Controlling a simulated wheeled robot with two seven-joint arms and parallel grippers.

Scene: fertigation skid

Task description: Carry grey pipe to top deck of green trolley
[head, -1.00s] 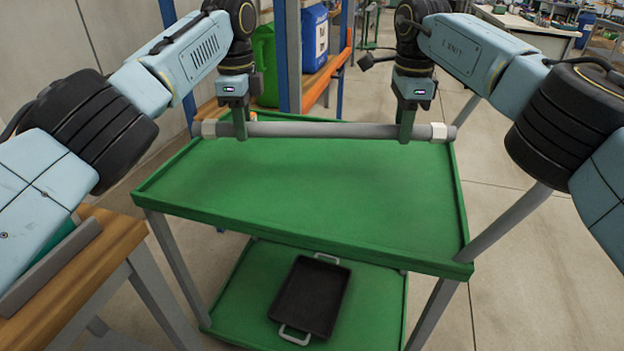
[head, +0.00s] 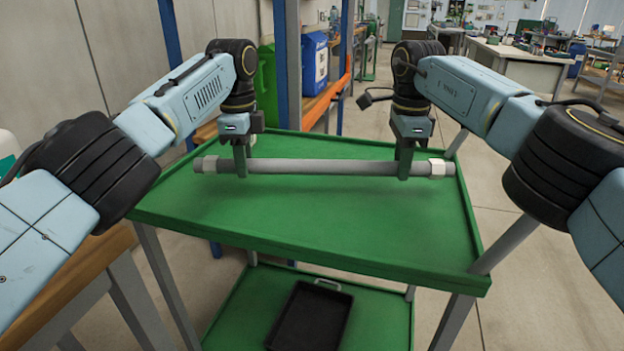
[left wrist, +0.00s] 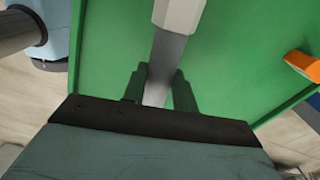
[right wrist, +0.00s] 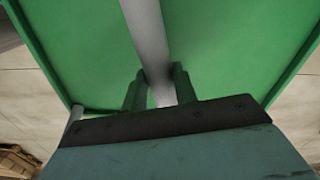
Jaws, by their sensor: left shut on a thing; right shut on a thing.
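The grey pipe (head: 320,167), with pale collars near its ends, lies crosswise over the green top deck (head: 320,225) of the trolley. It is roughly level, low over the deck's back half; I cannot tell whether it touches. My left gripper (head: 240,166) is shut on the pipe near its left end. My right gripper (head: 405,166) is shut on it near its right end. The left wrist view shows the pipe (left wrist: 163,62) between the fingers, with a collar just beyond. The right wrist view also shows the pipe (right wrist: 147,35) between the fingers.
A black tray (head: 310,318) sits on the lower deck. A rack with a blue upright (head: 287,60), a green container (head: 266,85) and a blue container (head: 314,65) stands behind. A wooden bench (head: 75,280) is at the left.

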